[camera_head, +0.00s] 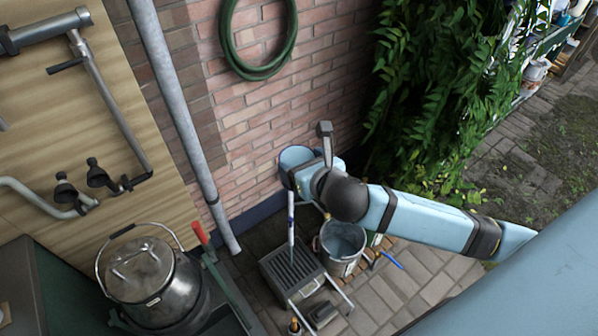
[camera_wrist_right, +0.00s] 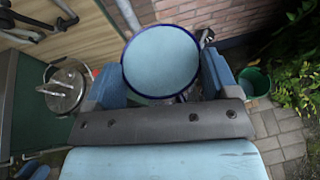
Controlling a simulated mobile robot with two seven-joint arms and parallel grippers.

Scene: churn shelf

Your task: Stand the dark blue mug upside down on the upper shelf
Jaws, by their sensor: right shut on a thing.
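The mug shows in the wrist view (camera_wrist_right: 161,62) as a pale blue round face with a dark blue rim. I cannot tell for certain whether this is its mouth or its base, and its outer side is mostly hidden. My right gripper (camera_head: 308,170) is shut on it, with a finger on either side in the wrist view (camera_wrist_right: 160,85). In the head view the mug (camera_head: 297,156) is held in the air in front of the brick wall, partly covered by the gripper. The upper shelf cannot be made out clearly. My left gripper is out of view.
A metal churn (camera_head: 140,268) with a lid and handle stands at the lower left. A grey pipe (camera_head: 175,100) and leafy plants (camera_head: 440,80) flank the brick wall.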

